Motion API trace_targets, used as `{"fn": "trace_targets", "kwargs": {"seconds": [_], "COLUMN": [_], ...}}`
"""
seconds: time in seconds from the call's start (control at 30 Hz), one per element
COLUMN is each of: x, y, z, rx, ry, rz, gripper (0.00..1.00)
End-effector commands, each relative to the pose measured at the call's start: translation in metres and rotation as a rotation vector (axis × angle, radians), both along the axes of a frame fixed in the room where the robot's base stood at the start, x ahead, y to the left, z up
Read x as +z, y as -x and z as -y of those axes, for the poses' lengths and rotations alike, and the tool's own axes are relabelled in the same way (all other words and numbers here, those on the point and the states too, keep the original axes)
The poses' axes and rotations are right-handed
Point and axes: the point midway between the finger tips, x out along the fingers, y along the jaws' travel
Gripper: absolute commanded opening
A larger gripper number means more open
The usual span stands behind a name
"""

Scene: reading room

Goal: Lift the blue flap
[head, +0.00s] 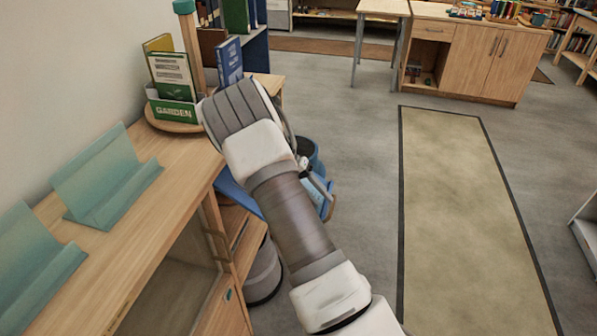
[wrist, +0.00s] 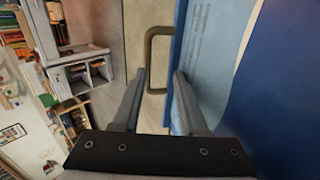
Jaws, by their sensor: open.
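The blue flap (wrist: 205,60) fills the right of the wrist view as a light blue panel with faint print. A tan-brown loop handle (wrist: 149,62) stands out from its left edge. My gripper (wrist: 160,76) is open, with the handle ahead of and between its fingertips. The right finger overlaps the flap's edge in the picture; I cannot tell whether they touch. In the head view, blue parts of the flap (head: 237,195) show beside the wooden counter, mostly hidden behind my arm. My fingers cannot be made out there.
The wooden counter (head: 150,215) at left carries teal stands (head: 105,180) and a round tray with books and a green GARDEN box (head: 173,111). A wooden cabinet (head: 470,55) stands at the back.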

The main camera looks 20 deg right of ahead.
Motion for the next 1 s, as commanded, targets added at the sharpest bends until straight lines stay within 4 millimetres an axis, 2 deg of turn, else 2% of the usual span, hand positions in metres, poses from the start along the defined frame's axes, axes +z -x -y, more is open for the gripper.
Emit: {"fn": "trace_targets", "kwargs": {"seconds": [0.3, 0.53, 0.73, 1.0], "x": [0.062, 0.099, 0.115, 0.118], "y": [-0.031, -0.048, -0.056, -0.058], "z": [-0.041, -0.067, -0.078, -0.081], "rx": [0.003, 0.001, 0.000, 0.001], "ry": [-0.001, -0.001, -0.001, -0.001], "rz": [0.005, 0.002, 0.001, 0.000], "gripper": [0.43, 0.43, 0.43, 0.43]}}
